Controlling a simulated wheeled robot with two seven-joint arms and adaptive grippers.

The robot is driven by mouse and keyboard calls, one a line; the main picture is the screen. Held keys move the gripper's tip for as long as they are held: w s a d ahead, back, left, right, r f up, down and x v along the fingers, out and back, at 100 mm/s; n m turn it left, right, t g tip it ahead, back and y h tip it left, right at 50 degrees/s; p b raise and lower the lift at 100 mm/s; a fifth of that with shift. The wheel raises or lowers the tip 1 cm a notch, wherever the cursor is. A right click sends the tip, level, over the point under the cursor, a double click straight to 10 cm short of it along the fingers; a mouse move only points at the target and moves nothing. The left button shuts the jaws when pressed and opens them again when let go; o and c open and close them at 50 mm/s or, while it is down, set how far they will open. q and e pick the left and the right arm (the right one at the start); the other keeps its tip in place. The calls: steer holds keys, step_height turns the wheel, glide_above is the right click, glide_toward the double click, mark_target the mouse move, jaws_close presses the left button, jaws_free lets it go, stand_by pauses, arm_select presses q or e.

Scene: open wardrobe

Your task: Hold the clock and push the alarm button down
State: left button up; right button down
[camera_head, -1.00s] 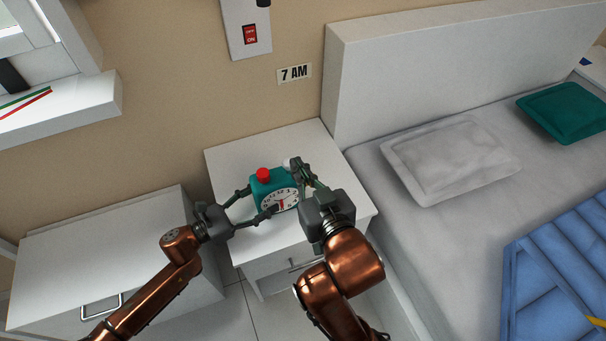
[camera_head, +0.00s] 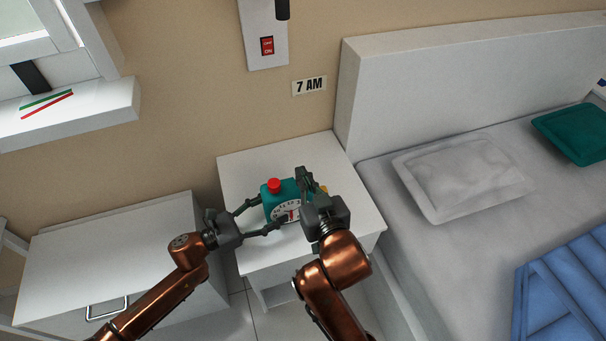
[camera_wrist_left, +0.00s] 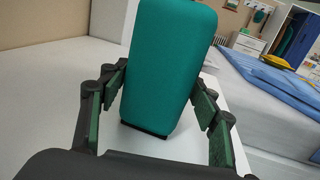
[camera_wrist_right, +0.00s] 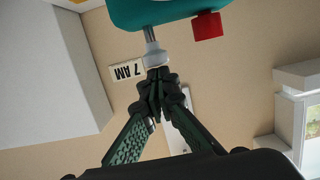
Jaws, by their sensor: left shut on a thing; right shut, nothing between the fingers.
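The teal alarm clock (camera_head: 271,205) stands on the white nightstand (camera_head: 262,161), with a white dial and a red button (camera_head: 274,184) on top. My left gripper (camera_head: 272,216) is shut on the clock, one finger on each side; the left wrist view shows the clock's plain teal side (camera_wrist_left: 168,65) between the fingers. My right gripper (camera_head: 303,174) is shut and empty at the clock's right top end. In the right wrist view its joined fingertips (camera_wrist_right: 157,82) are at a whitish button (camera_wrist_right: 153,55) on a metal stem; I cannot tell if they touch. The head view hides this button.
A "7 AM" sign (camera_head: 309,86) and a red switch (camera_head: 267,46) are on the wall behind. The bed (camera_head: 410,235) borders the nightstand on the right, a low white cabinet (camera_head: 110,255) on the left. The nightstand's back is clear.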

steer(key=shift+f, duration=1.2)
step_height(320, 180, up, 4)
steer(key=shift+r, duration=0.1)
steer(key=v, duration=1)
steer(key=shift+r, duration=0.25)
steer(key=shift+s, duration=0.1)
arm_select(q)
steer(key=o, duration=1.1)
steer(key=shift+o, duration=0.3)
